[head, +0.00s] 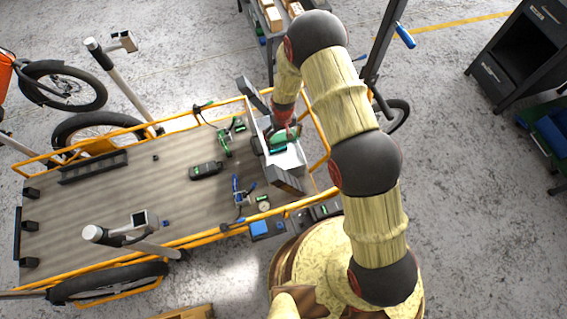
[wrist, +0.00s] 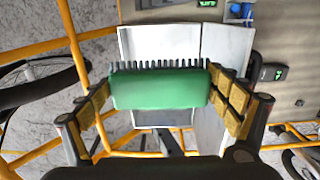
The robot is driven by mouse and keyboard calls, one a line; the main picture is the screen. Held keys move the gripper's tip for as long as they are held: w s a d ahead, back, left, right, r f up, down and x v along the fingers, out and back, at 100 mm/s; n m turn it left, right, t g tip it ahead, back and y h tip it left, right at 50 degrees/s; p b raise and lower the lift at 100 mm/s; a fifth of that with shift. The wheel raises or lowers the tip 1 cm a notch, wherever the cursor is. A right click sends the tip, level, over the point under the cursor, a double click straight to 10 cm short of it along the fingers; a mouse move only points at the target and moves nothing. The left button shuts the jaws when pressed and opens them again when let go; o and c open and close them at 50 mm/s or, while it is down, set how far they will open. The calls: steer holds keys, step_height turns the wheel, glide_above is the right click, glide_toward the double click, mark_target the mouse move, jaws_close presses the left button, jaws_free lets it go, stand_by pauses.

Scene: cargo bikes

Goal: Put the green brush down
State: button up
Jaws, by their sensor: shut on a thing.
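The green brush (wrist: 160,89) is between the two fingers of my gripper (wrist: 160,95) in the wrist view, with its dark bristles along the far edge. My gripper is shut on it. In the head view the green brush (head: 279,140) shows at the end of my arm, over a white open box (head: 292,160) at the right end of the cargo bike's bed. In the wrist view the white box (wrist: 160,42) lies beyond the brush. I cannot tell whether the brush touches the box.
The wooden bed (head: 120,200) has an orange rail (head: 200,243) around it. A black bottle (head: 206,171), a green clamp-like tool (head: 224,142), a blue-handled tool (head: 238,190) and a round gauge (head: 264,205) lie left of the box. The bed's left part is mostly clear.

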mark_target(284, 165)
step_height(284, 165, down, 25)
steer(key=b, duration=0.7)
steer(key=shift+f, duration=0.1)
steer(key=shift+f, duration=0.1)
steer(key=shift+f, duration=0.15)
steer(key=o, duration=1.1)
